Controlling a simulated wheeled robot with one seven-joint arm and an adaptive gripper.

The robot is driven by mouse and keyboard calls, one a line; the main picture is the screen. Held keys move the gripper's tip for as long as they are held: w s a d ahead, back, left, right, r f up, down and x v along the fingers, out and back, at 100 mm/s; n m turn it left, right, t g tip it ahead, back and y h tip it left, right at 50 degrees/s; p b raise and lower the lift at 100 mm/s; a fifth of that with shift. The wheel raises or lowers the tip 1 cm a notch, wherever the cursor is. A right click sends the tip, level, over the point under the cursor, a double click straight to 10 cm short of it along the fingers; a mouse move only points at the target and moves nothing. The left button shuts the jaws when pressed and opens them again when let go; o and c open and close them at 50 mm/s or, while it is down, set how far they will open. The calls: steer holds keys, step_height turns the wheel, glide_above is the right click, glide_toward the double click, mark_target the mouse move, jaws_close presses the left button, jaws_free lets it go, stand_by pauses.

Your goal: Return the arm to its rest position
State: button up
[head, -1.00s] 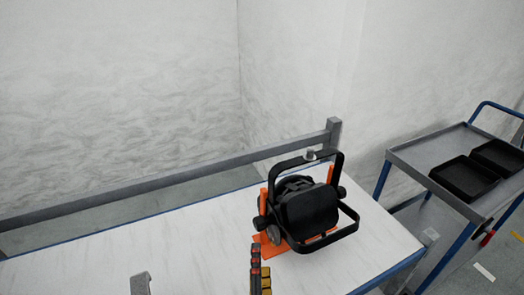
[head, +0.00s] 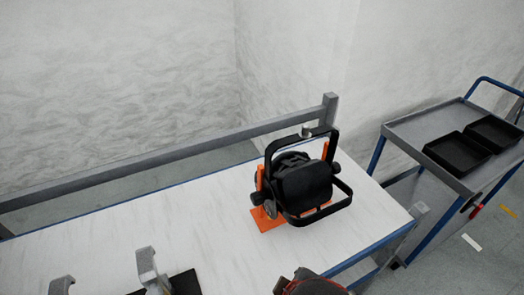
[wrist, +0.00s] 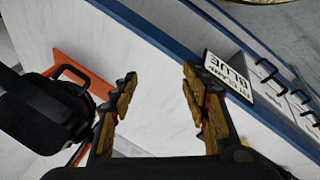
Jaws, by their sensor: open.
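A black par can (head: 303,185) with black yokes sits on an orange stand (head: 266,218) on the white bench (head: 170,215). In the wrist view the par can (wrist: 40,110) is at the left edge, beside my left finger and apart from it. My gripper (wrist: 158,85) is open, with nothing between its brown, worn-looking fingers. White bench top and its blue edge lie beyond the fingertips. In the head view only a dark and red piece (head: 308,284), apparently of my arm, shows at the bottom edge; the fingertips are not clear there.
A label reading "BLUE" (wrist: 230,76) is on the bench edge, with black hooks (wrist: 270,75) beside it. Grey brackets (head: 150,268) and a dark flat piece (head: 186,283) are at the bottom. A grey rail (head: 170,150) runs behind. A trolley (head: 420,130) holds black trays (head: 457,152).

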steer(key=w+d+r+m+p, duration=0.4)
steer(key=w+d+r+m, duration=0.1)
steer(key=d+r+m, duration=0.6)
steer(key=shift+w+d+r+m+t, duration=0.2)
steer(key=shift+d+r+m+t, duration=0.2)
steer(key=shift+d+r, duration=0.4)
steer(key=shift+c, duration=0.8)
